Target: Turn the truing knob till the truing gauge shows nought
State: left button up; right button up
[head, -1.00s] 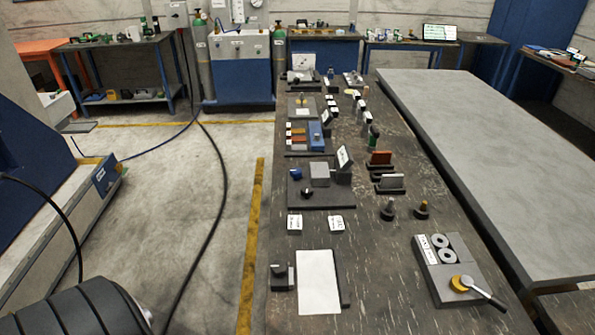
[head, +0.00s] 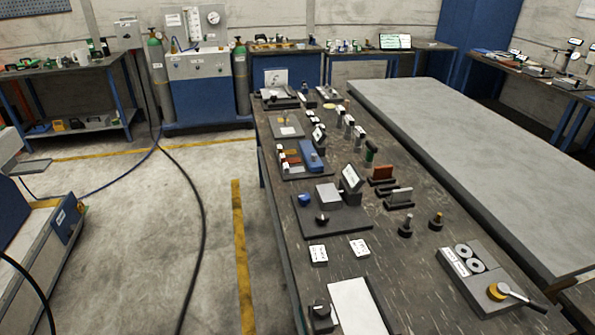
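No label reading truing knob or truing gauge is legible. On the long dark bench, a dark base plate (head: 345,222) carries a blue knob (head: 305,199), a black knob (head: 322,218), a pale grey block (head: 328,194) and a tilted display (head: 351,178). The display's marks are too small to read. Farther back, another station has a blue block (head: 311,157) and a small tilted display (head: 319,136), also unreadable. Neither of my grippers is in view.
The dark bench (head: 405,262) also bears two white cards (head: 319,254), a white sheet (head: 357,305) and a grey block with rings and a lever (head: 487,282). A long grey table (head: 470,140) stands to its right. Open floor (head: 120,230) lies left.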

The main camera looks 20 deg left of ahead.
aim_at(304, 198)
jog(key=j+u, duration=0.1)
jog(key=j, duration=0.4)
jog(key=z, duration=0.25)
jog(key=j+z, duration=0.45)
jog(key=i+j+z, duration=0.1)
jog(key=j+z, duration=0.15)
jog(key=z, duration=0.2)
jog(key=j+z, duration=0.35)
jog(key=z, duration=0.15)
jog(key=k+j+z, duration=0.15)
jog(key=z, duration=0.3)
jog(key=j, duration=0.1)
